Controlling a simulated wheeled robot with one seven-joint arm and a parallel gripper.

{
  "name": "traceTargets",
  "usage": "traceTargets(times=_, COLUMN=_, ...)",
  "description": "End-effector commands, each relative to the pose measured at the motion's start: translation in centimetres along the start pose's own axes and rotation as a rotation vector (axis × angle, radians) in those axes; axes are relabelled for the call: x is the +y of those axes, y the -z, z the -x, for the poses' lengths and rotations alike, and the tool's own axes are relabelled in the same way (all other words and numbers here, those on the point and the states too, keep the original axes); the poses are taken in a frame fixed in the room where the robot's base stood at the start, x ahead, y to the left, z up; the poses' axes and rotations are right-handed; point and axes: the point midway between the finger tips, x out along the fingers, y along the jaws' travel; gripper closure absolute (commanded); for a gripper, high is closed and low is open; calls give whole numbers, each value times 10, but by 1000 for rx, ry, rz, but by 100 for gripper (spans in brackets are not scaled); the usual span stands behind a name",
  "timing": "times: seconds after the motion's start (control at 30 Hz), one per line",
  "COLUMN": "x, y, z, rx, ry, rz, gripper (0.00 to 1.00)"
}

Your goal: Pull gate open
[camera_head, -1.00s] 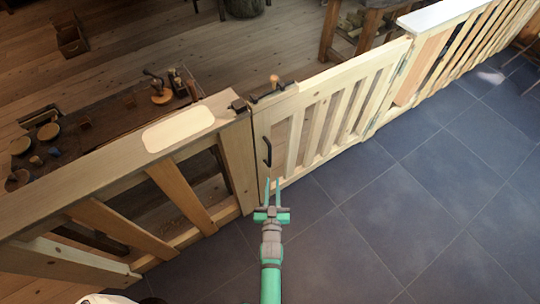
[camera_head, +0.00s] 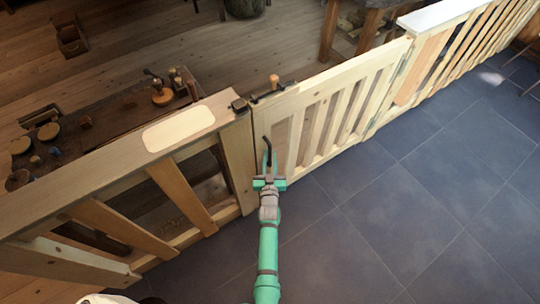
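The gate (camera_head: 335,112) is pale slatted wood in a low fence and looks closed, in line with the posts beside it. Its dark upright handle (camera_head: 266,140) is near the left edge; only its upper part shows clearly. My gripper (camera_head: 268,163) is at the handle, its green fingers overlapping the handle's lower part. I cannot tell whether they touch it or are closed on it. A dark latch with a wooden knob (camera_head: 274,80) sits on the gate's top rail, next to the left post (camera_head: 238,160).
Fence panels continue left (camera_head: 110,165) and right (camera_head: 470,40). Blue-grey tiled floor (camera_head: 400,220) lies clear on my side of the gate. Beyond the fence, a dark workbench (camera_head: 105,125) holds wooden pieces.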

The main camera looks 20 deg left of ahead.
Motion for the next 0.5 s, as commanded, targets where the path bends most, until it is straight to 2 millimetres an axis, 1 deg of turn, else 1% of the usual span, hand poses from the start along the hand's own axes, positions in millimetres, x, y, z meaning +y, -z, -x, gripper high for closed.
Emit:
traceTargets(times=0.13, x=-1, y=0, z=-7, rx=0, ry=1, rz=1, gripper=80)
traceTargets(times=0.4, x=0, y=0, z=-8, rx=0, ry=1, rz=1, gripper=80)
traceTargets(times=0.43, x=0, y=0, z=-8, rx=0, ry=0, rz=1, gripper=82)
traceTargets(times=0.47, x=0, y=0, z=-8, rx=0, ry=0, rz=1, gripper=90)
traceTargets(times=0.5, x=0, y=0, z=-8, rx=0, ry=0, rz=1, gripper=99)
